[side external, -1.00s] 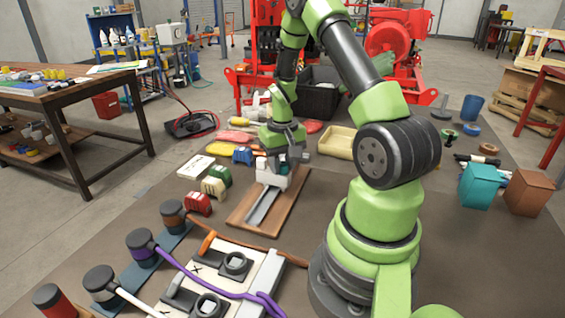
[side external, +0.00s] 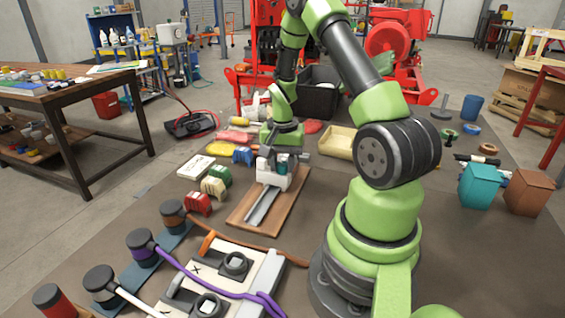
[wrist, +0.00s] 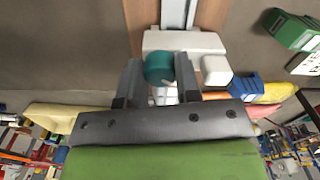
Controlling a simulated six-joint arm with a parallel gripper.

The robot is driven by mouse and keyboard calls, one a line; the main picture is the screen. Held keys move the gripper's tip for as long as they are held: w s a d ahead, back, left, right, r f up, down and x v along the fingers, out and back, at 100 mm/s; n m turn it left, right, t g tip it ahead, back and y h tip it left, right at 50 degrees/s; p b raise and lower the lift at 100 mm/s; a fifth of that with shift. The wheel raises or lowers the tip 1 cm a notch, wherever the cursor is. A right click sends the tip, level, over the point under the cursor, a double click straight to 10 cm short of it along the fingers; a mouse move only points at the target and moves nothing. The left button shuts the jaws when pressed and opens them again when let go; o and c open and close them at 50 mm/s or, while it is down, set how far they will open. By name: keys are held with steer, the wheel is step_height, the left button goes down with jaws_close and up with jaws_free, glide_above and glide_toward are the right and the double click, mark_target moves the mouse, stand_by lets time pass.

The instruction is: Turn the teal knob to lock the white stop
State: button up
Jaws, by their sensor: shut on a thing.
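The white stop (side external: 270,174) sits on a grey rail (side external: 264,203) fixed to a brown wooden board (side external: 285,207). It also shows in the wrist view (wrist: 185,41). The teal knob (wrist: 159,67) is on the stop's side, between my two fingers in the wrist view; in the side view a bit of the knob (side external: 283,168) shows below my gripper. My gripper (wrist: 160,80) points down at the stop and is shut on the knob. A small white block (wrist: 216,70) is beside the knob.
Green, cream and red blocks (side external: 214,187) stand left of the board. A cream tray (side external: 340,141) and a black crate (side external: 318,97) are behind. Cables and a white plate (side external: 215,262) lie in front. Teal and brown bins (side external: 480,186) stand at the right.

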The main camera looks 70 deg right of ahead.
mark_target(283, 163)
steer(key=m, duration=0.5)
steer(key=shift+m, duration=0.3)
steer(key=m, duration=0.5)
steer(key=shift+m, duration=0.3)
steer(key=o, duration=0.9)
steer(key=shift+o, duration=0.2)
step_height(283, 163, up, 10)
